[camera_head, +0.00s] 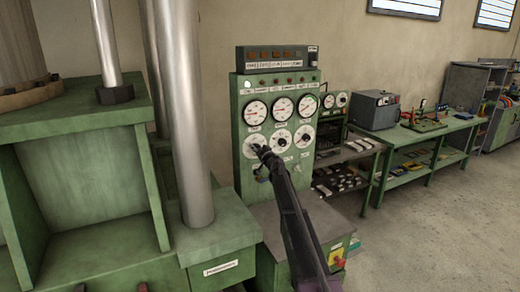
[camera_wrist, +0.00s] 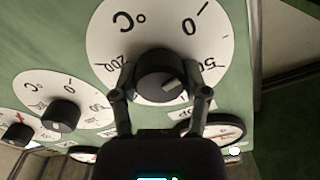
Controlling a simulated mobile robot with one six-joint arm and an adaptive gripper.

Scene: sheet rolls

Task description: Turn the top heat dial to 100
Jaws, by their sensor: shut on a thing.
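A white round dial plate (camera_wrist: 225,40) marked °C fills the upper middle of the wrist view, upside down. The numbers 0, 50 and 200 show; the part nearest my gripper is hidden. Its black knob (camera_wrist: 158,72) sits between the fingers of my gripper (camera_wrist: 161,92), which is shut on it from both sides. The knob's pale mark points towards the right, roughly at the 50 side; its exact reading is unclear. In the head view my gripper (camera_head: 260,151) is at the leftmost white dial (camera_head: 248,141) on the green control panel (camera_head: 241,113).
Two similar dials (camera_head: 281,138) and (camera_head: 304,135) sit to the right, with several round gauges (camera_head: 282,108) above. A steel column (camera_head: 180,110) stands close left of the panel. A green bench (camera_head: 430,138) is further right, with open floor in front.

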